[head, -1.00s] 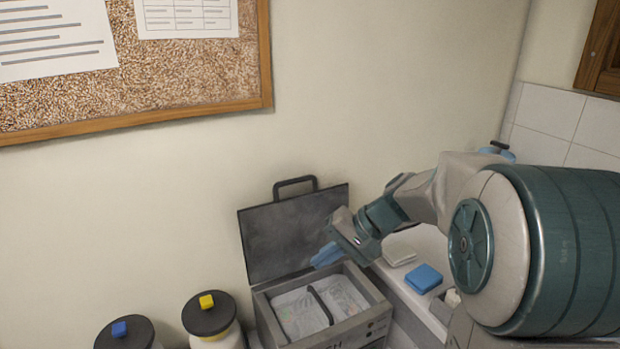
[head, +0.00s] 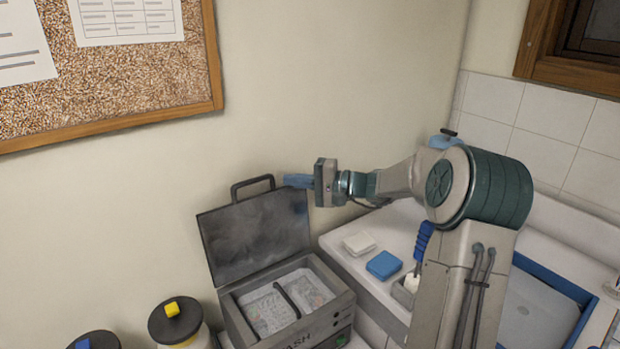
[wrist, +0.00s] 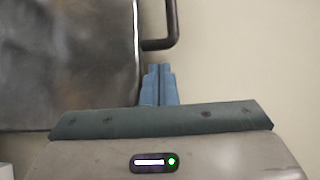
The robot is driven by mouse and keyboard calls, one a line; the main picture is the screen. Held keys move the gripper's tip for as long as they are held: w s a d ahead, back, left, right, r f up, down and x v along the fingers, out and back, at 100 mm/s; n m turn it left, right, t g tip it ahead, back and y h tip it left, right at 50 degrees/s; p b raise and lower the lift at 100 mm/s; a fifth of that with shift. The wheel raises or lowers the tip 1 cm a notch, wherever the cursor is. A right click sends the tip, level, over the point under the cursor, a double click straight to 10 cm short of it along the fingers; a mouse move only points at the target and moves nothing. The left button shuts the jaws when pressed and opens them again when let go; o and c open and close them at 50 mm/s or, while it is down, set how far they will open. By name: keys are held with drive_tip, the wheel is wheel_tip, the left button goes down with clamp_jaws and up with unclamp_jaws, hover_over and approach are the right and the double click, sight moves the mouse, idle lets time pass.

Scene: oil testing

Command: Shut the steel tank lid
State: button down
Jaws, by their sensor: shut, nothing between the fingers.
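The steel tank lid (head: 255,232) stands open, upright and leaning back behind the tank, with a black handle (head: 252,186) on its top edge. The open tank (head: 237,321) below shows a basket with a black handle bar inside. My gripper (head: 290,181) is shut and empty, its blue fingers pointing left at the lid's upper right corner, close to the handle. In the wrist view, the lid (wrist: 70,60) fills the left and the handle (wrist: 170,25) is at the top. My blue fingertips (wrist: 159,70) are just below it; whether they touch the lid is unclear.
A white counter (head: 345,262) right of the tank holds a white sponge (head: 359,243), a blue sponge (head: 384,265) and a blue-handled brush (head: 422,241). Two black-lidded jars (head: 176,321) stand to the left. The wall is close behind the lid.

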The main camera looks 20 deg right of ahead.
sight(283, 187)
drive_tip(key=shift+x, duration=1.65)
